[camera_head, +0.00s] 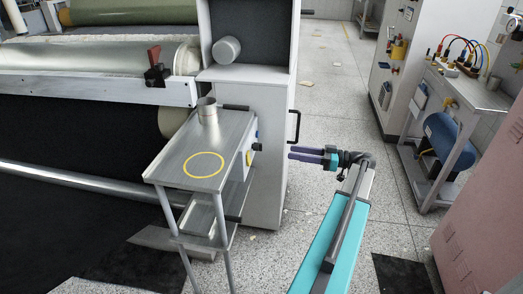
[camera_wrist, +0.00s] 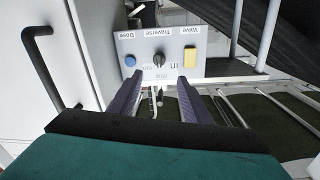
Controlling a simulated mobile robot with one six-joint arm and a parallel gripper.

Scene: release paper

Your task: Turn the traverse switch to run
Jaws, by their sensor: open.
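The traverse switch (camera_wrist: 159,60) is a black knob on a grey control panel (camera_wrist: 143,43), under an upside-down "Traverse" label in the wrist view. I cannot make out exactly which mark its pointer faces. A blue "Dose" button (camera_wrist: 130,61) is to its left and a yellow "Valve" piece (camera_wrist: 190,57) to its right. My gripper (camera_wrist: 161,84) is open, its two purple fingers pointing at the panel with the knob between their lines, apart from it. In the head view my gripper (camera_head: 291,153) is right of the panel, with a clear gap to the black knob (camera_head: 258,147).
A metal side table (camera_head: 178,160) with a yellow ring and a metal cup (camera_head: 207,111) stands left of the panel. A white cabinet with a black handle (camera_head: 294,127) is close behind my gripper.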

